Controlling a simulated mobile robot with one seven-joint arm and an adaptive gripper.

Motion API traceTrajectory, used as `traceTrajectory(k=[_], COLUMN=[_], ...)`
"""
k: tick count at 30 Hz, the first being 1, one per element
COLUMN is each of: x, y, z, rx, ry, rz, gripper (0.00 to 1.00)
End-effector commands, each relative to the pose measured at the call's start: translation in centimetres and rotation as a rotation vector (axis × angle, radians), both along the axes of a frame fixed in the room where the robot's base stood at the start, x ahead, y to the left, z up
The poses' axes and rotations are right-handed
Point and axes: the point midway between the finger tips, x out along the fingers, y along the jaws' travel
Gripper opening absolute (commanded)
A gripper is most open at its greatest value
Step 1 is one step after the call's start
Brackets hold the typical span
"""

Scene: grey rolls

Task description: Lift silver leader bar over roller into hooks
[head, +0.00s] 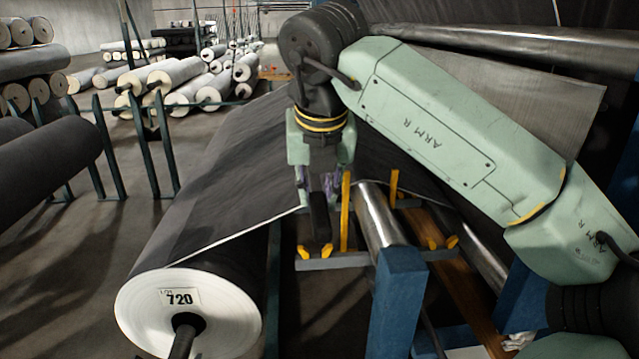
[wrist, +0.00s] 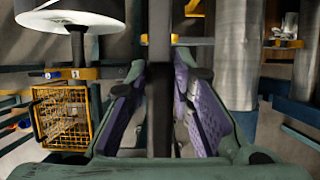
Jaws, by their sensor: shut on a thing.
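My gripper (head: 320,190) points down at the middle of the head view, beside the silver roller (head: 378,215). In the wrist view its purple-padded fingers (wrist: 160,100) are shut around a dark-looking bar (wrist: 159,45) that runs upright through the picture. I take this as the leader bar; in the head view its dark end (head: 319,217) shows below the fingers, left of the roller. Yellow hooks (head: 303,252) sit on a grey crossbar below it, with more hooks (head: 452,241) right of the roller. The bar appears above the left hooks; the exact gap cannot be told.
A dark fabric roll marked 720 (head: 188,310) lies at front left, its sheet (head: 230,165) stretching back. Yellow uprights (head: 345,210) and a blue post (head: 399,300) stand close by. A yellow basket (wrist: 62,115) shows in the wrist view. Stored rolls (head: 190,80) lie behind.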

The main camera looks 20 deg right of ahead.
Motion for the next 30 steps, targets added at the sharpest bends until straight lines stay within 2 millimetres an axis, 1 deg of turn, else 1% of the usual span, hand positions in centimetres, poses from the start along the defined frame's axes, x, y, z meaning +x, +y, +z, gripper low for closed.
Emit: traceTrajectory(k=[1,29,30], x=[0.0,0.0,0.0], y=[0.0,0.0,0.0], z=[-1.0,-11.7,-12.4], rx=[0.0,0.001,-0.001], ry=[-0.002,-0.001,-0.002], rz=[0.0,0.001,0.0], gripper=[0.0,0.0,0.0])
